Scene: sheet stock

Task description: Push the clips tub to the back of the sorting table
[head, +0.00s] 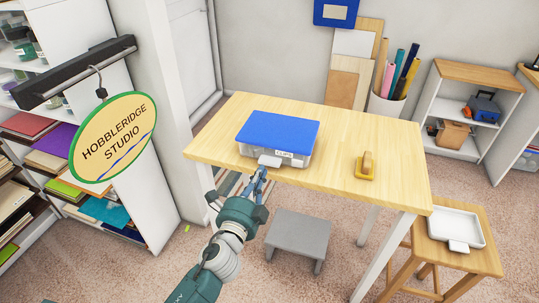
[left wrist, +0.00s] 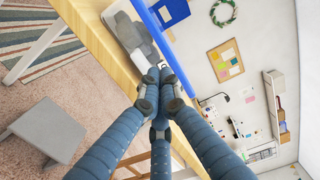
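The clips tub (head: 277,131), a clear box with a blue lid and a pale front tab, sits on the left part of the wooden sorting table (head: 335,140), close to the front edge. Its blue lid also shows at the top of the left wrist view (left wrist: 152,27). My left gripper (head: 262,172) is at the front of the tub, just by the tab. Its fingers (left wrist: 158,72) are together, with nothing visible between them. Whether they touch the tub I cannot tell. My right gripper is not in view.
A yellow item with a wooden top (head: 366,168) stands on the table, right of the tub. The tabletop behind the tub is a narrow bare strip. A grey step stool (head: 298,236) is below the front edge. A white tray (head: 454,225) rests on a wooden stool at right.

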